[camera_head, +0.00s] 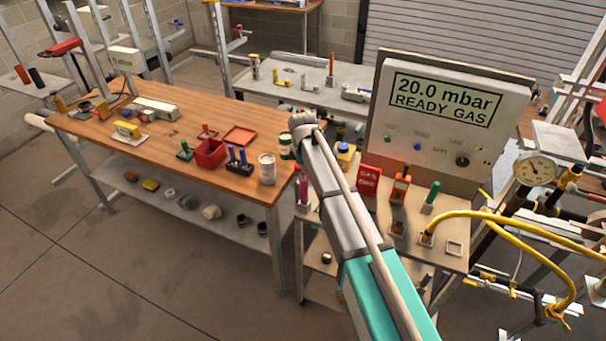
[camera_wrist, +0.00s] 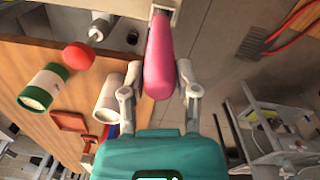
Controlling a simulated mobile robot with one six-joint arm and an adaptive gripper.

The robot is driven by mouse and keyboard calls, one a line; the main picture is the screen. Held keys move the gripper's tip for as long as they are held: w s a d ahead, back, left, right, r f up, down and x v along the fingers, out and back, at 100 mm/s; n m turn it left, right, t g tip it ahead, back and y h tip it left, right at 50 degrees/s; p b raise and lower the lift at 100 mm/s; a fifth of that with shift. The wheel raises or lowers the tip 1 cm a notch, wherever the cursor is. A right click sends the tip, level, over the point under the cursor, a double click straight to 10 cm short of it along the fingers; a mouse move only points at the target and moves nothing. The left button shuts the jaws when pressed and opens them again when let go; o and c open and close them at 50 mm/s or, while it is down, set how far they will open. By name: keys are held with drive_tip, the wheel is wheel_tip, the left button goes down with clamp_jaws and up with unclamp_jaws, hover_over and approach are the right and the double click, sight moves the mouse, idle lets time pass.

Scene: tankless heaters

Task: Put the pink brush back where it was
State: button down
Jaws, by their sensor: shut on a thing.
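The pink brush (camera_wrist: 157,55) is between the two fingers of my gripper (camera_wrist: 159,75) in the wrist view, and the fingers are shut on its sides. Its far end points at a pale square holder (camera_wrist: 166,12). I cannot tell whether that end is inside the holder or just above it. In the head view, the brush (camera_head: 304,186) shows as an upright pink strip at the left edge of the gas test bench (camera_head: 398,222), beside my arm. My arm hides most of my gripper there.
A white can (camera_head: 267,169) and a green-and-white can (camera_head: 285,146) stand close by on the wooden table (camera_head: 95,128). A yellow-capped bottle (camera_head: 345,155), a red box (camera_head: 369,180) and yellow hoses (camera_head: 500,217) are to the right. Open floor lies at the front left.

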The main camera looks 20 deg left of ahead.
drive_tip(key=shift+c, duration=1.8)
unclamp_jaws()
wheel_tip(320, 180, up, 12)
drive_tip(key=p, duration=1.2)
drive_tip(key=shift+s+a, duration=0.1)
drive_tip(key=shift+a, duration=0.05)
